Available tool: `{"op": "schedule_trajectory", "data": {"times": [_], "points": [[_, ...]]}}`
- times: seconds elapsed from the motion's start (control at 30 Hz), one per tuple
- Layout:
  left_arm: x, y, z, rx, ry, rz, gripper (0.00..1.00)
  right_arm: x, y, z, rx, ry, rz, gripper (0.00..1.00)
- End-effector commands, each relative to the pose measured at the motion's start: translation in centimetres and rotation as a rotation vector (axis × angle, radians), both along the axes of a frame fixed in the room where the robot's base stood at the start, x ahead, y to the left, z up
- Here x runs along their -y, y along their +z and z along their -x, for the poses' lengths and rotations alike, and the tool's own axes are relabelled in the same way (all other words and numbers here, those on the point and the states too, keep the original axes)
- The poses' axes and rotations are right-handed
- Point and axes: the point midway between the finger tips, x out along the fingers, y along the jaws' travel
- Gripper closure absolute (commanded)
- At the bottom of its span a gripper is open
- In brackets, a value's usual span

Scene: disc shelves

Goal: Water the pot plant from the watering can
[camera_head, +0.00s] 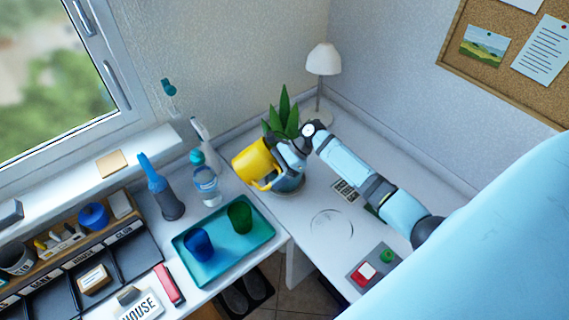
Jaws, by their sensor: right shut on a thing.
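The yellow watering can (253,164) is at the back corner of the worktop, tilted, with its body to the left of my right gripper (283,162). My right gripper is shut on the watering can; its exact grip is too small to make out. The pot plant (284,112) stands right behind the gripper and can, its green pointed leaves upright. Its pot is largely hidden by the gripper and the can. I cannot tell where the can's spout is or whether water flows. My left gripper is not in view.
A teal tray (215,272) holds a blue cup (199,245) and a green cup (240,216). A clear bottle (206,185) and a blue spray bottle (162,192) stand left of the can. A white lamp (323,60) stands behind. The worktop around the clear round outline (331,224) is mostly free.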

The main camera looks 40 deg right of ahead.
Motion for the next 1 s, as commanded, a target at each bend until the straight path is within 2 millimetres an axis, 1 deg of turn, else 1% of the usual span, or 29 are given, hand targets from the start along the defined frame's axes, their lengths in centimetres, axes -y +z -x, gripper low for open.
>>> {"op": "schedule_trajectory", "data": {"times": [0.03, 0.27, 0.4, 0.57, 0.67, 1.0], "points": [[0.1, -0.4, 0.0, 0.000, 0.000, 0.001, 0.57, 0.0, -0.1, 0.0, 0.003, 0.000, -0.009, 0.76], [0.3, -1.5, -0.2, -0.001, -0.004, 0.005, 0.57, 0.1, 0.0, 0.0, 0.012, 0.000, -0.050, 0.76], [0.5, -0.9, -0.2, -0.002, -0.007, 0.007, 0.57, 0.2, 2.5, 0.0, 0.020, 0.003, -0.077, 0.76], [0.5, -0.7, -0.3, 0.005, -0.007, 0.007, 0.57, 0.3, 4.6, 0.0, 0.023, 0.002, -0.108, 0.76], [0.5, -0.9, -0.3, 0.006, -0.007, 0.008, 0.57, 0.4, 4.2, 0.1, 0.019, 0.002, -0.106, 0.76], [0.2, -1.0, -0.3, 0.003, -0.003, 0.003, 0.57, 0.9, 5.1, 0.1, 0.023, 0.003, -0.115, 0.76]]}}
